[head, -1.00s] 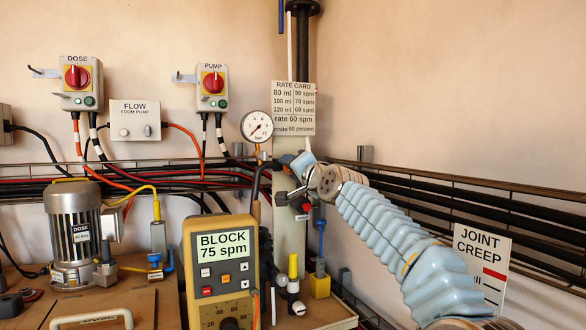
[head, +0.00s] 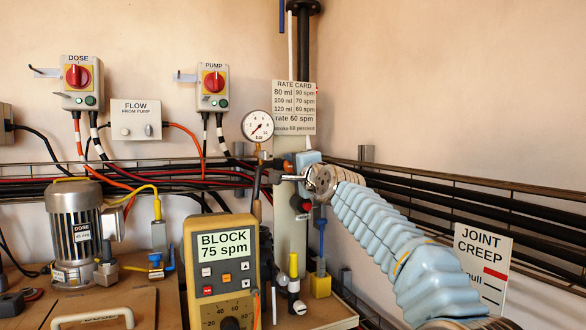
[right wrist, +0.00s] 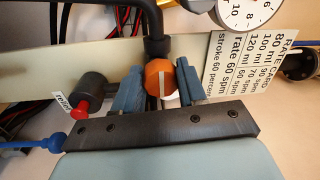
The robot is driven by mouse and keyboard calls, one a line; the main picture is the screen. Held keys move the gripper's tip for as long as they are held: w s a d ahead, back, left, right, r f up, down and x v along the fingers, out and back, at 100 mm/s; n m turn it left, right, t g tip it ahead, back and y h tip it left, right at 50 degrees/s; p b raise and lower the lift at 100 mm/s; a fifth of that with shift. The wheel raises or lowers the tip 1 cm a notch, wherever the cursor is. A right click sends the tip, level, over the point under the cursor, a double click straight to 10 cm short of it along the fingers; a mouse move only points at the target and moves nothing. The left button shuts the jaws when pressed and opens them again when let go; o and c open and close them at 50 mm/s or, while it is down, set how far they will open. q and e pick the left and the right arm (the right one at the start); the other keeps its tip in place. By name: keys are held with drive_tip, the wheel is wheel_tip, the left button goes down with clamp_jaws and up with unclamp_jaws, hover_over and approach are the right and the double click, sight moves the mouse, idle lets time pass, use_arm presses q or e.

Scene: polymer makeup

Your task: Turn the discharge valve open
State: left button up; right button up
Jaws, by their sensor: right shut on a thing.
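The discharge valve shows as an orange round knob (right wrist: 160,78) with a white line on its face in the right wrist view. It is mounted on the pale panel below a black pipe elbow. My right gripper (right wrist: 162,88) has a blue finger on either side of the knob and is shut on it. The white line runs up the picture, roughly along the fingers. My left gripper is in neither view.
A pressure gauge (head: 257,126) and a rate card (head: 294,108) are just above the gripper. A red-tipped black fitting (right wrist: 86,100) sits left of the knob. A yellow-grey meter (head: 222,270) stands in front. A cable rack (head: 480,200) runs along the right wall.

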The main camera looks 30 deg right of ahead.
drive_tip(key=o, duration=1)
drive_tip(key=shift+o, duration=0.2)
drive_tip(key=s+f+b, duration=0.1)
drive_tip(key=s+b, duration=0.9)
drive_tip(key=s, duration=0.3)
drive_tip(key=shift+s+a, duration=0.35)
drive_tip(key=shift+s, duration=0.05)
drive_tip(key=shift+f, duration=0.1)
